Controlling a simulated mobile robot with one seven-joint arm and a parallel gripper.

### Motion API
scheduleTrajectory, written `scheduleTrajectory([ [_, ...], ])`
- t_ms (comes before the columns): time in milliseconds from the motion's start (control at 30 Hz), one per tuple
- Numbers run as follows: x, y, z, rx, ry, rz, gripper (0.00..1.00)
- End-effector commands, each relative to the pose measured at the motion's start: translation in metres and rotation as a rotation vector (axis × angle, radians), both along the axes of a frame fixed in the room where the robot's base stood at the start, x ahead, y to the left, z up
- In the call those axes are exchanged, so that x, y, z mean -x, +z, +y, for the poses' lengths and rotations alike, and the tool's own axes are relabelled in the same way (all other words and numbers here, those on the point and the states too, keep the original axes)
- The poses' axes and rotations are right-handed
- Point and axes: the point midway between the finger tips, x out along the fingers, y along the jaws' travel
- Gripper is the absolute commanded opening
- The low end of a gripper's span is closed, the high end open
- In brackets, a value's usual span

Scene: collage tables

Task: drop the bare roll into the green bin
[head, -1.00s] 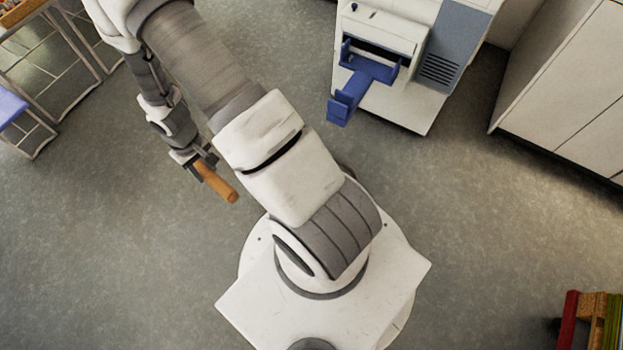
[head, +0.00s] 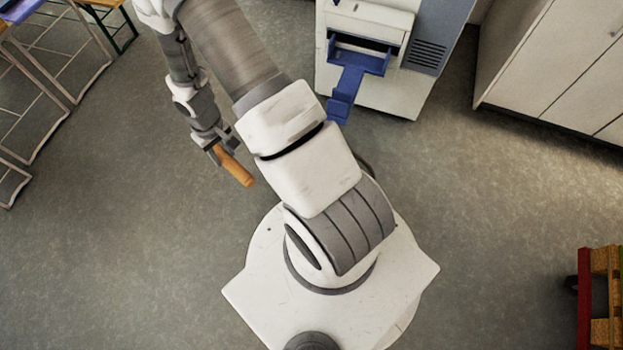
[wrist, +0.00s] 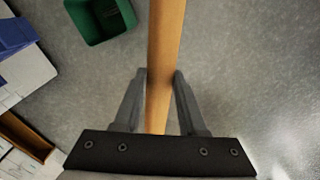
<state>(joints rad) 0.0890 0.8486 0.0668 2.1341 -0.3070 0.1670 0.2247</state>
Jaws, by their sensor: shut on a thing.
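The bare roll is a plain orange-brown tube (head: 236,167) held out from my gripper (head: 222,150) in the head view. In the wrist view the roll (wrist: 166,50) runs upward from between the fingers, and my gripper (wrist: 160,88) is shut on it. The green bin (wrist: 102,18) shows at the top of the wrist view, left of the roll, with its dark inside partly visible and its top cut off by the frame. The roll is beside the bin in that picture, not over it. The bin is not seen in the head view.
A white machine with a blue tray (head: 352,85) sticking out stands at the top. White cabinets (head: 560,70) are at the upper right. A red and wooden pallet (head: 598,290) is at the lower right. Table frames (head: 50,75) stand at the upper left. The floor between is clear.

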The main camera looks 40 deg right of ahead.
Motion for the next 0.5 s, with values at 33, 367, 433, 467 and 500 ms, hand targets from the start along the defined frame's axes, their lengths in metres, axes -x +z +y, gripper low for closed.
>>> scheduleTrajectory([
  [33,-0.001,-0.02,-0.007,0.0,0.011,0.002,0.0],
  [367,-0.016,-0.108,-0.059,-0.001,0.137,0.001,0.0],
  [433,-0.019,-0.125,-0.071,-0.001,0.162,0.001,0.0],
  [467,-0.019,-0.133,-0.076,-0.002,0.174,0.002,0.0],
  [500,-0.021,-0.143,-0.083,-0.001,0.186,0.001,0.0],
])
